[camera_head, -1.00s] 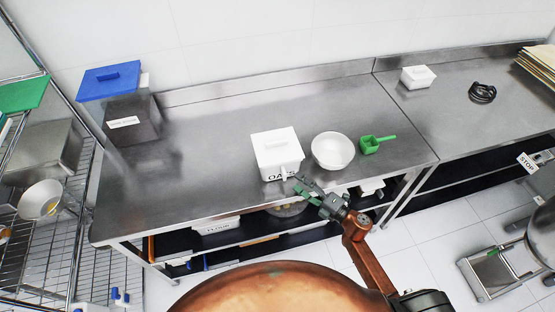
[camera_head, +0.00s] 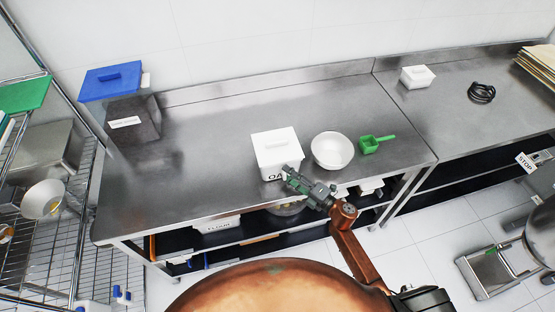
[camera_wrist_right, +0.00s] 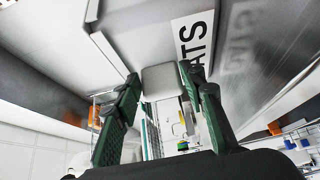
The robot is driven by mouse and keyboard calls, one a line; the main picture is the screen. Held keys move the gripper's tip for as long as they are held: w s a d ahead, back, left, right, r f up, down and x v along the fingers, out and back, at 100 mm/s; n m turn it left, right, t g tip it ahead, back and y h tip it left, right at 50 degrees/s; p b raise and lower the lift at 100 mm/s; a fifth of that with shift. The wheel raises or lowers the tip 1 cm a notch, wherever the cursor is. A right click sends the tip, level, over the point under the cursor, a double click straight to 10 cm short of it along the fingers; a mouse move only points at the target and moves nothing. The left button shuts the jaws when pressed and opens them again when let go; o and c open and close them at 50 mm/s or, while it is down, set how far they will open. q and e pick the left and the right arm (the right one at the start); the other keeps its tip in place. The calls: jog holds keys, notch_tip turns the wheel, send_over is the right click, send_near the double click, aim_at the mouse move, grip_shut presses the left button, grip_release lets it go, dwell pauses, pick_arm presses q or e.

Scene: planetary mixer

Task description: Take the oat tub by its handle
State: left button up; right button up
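The oat tub (camera_head: 277,147) is a white box with a lid and dark lettering on its front, standing near the front edge of the steel table. Its pale block-shaped handle (camera_wrist_right: 161,82) sticks out from the front; in the head view my gripper covers it. My right gripper (camera_head: 289,172) is at the tub's front. In the right wrist view its green fingers lie on both sides of the handle, which fills the gap between the tips, so it looks shut on the handle. The tub rests on the table. My left gripper is not in view.
A white bowl (camera_head: 332,151) stands close to the right of the tub, with a green scoop (camera_head: 377,144) beyond it. The table (camera_head: 205,165) between bin and tub is clear.

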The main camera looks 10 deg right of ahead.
grip_shut()
jog(key=shift+r, duration=0.15)
dwell(0.4)
jog(key=shift+r, duration=0.1)
